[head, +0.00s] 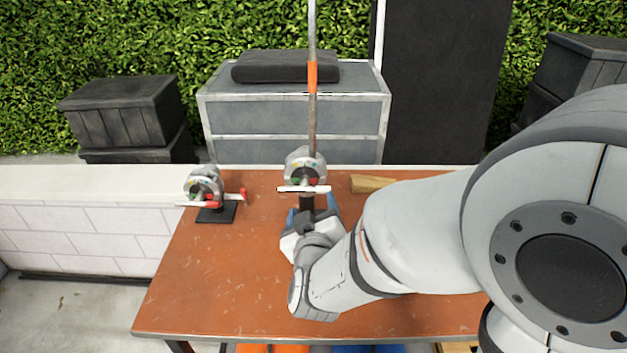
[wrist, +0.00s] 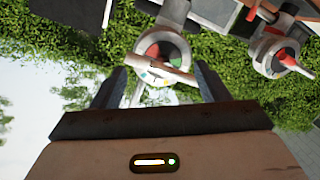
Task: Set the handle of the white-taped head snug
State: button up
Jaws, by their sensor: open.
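The white-taped head (head: 305,165) is a grey metal grip head with red and green marks, on a dark post at the middle of the table. Its pale handle (head: 290,189) lies roughly level across its front. My gripper (head: 314,204) is open, just below and in front of the handle. In the wrist view the handle (wrist: 155,69) crosses the gap between the fingers of my gripper (wrist: 161,77), with the head (wrist: 165,40) beyond it. I cannot tell whether either finger touches the handle.
A second head (head: 204,183) with red tape stands on a black base at the left; it also shows in the wrist view (wrist: 275,52). A tall rod (head: 312,120) with an orange band rises behind the white-taped head. A wooden block (head: 370,184) lies right. The table's front left is clear.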

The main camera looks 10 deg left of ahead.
aim_at(305, 192)
jog(key=shift+n+t+h, duration=0.3)
jog(key=shift+n+t, duration=0.1)
jog(key=shift+t, duration=0.5)
jog(key=w+a, duration=0.1)
jog(key=w, duration=0.1)
jog(key=w+a+p, duration=0.1)
jog(key=w, duration=0.1)
jog(key=w+a, duration=0.1)
jog(key=w, duration=0.1)
jog(key=shift+r, duration=0.25)
grip_shut()
